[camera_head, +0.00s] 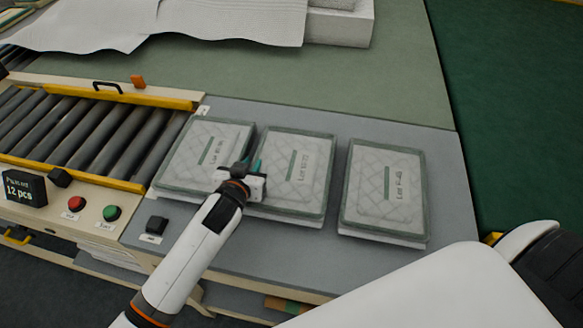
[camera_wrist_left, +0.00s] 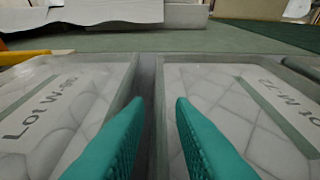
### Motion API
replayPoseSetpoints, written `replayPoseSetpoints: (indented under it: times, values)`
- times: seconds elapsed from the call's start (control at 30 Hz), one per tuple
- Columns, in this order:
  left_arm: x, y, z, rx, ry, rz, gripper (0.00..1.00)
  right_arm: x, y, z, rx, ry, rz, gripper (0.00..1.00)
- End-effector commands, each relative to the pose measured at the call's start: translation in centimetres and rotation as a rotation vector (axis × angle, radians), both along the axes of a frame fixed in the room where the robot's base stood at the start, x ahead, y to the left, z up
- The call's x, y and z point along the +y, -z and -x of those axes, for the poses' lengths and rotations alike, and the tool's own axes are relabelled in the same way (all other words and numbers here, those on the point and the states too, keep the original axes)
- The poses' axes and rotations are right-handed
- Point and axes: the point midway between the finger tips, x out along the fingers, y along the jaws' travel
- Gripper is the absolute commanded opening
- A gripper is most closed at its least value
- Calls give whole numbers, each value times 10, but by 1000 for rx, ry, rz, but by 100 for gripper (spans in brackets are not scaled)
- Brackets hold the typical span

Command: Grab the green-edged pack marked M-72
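The green-edged pack marked M-72 (camera_head: 298,170) is the middle of three flat quilted packs on the grey table. In the left wrist view it (camera_wrist_left: 230,110) fills the right side, its label partly cut off. My left gripper (camera_head: 256,166) is over the gap between this pack and the pack to its left, covering part of the near left edge. In the left wrist view the teal fingers of my left gripper (camera_wrist_left: 158,104) are apart with nothing between them but the gap and pack edges seen beyond. Whether they touch a pack cannot be told. My right gripper is not in view.
A similar pack (camera_head: 205,150), its label starting Lot W, lies close on the left; another (camera_head: 385,190) lies apart on the right. A roller conveyor (camera_head: 90,130) with red and green buttons adjoins on the left. White wadding (camera_head: 230,22) lies at the back.

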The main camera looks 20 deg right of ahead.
Motion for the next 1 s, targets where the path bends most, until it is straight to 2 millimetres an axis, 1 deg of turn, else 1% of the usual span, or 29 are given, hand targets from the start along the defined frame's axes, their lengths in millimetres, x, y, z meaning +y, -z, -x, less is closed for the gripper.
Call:
replayPoseSetpoints:
  times: [0.03,0.13,0.4,0.53,0.87,0.93,1.0]
  values:
    - [-3,1,-4,-1,0,0,22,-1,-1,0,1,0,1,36]
    - [-7,4,-9,0,1,0,22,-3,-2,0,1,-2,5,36]
    - [-7,5,-10,0,1,2,22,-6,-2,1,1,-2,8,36]
    - [-7,5,-10,-1,1,1,1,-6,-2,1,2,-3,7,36]
    - [-7,3,-10,0,0,1,0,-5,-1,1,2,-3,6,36]
    - [-7,-2,-10,-2,0,3,0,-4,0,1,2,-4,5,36]
    - [-7,-13,-11,-3,0,4,0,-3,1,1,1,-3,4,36]
